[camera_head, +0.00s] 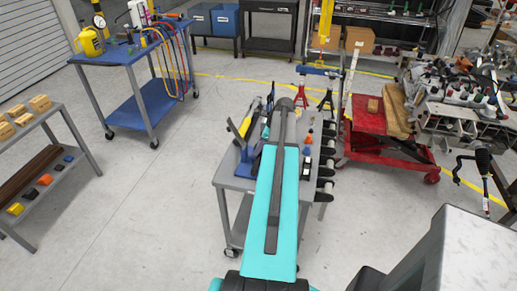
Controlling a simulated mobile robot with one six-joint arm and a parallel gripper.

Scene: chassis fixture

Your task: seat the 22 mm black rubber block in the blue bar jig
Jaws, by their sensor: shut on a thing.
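My teal arm reaches away from me over a grey cart (228,181), and its dark far end stands above the cart's back part. My gripper is not in view; the arm probably covers it. A blue fixture (243,167) shows on the cart just left of the arm, partly covered. I cannot tell whether it is the blue bar jig. I cannot make out the 22 mm black rubber block for sure, in a grip or in a jig. A small black piece (30,194) lies on the low shelf at the left, but its size and material are unclear.
Small parts, one orange (308,139), line the cart's right side. A yellow-handled tool (244,126) stands at its left. A red lift table (385,145) is close on the right, a blue cart (122,55) at the back left. The floor between is clear.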

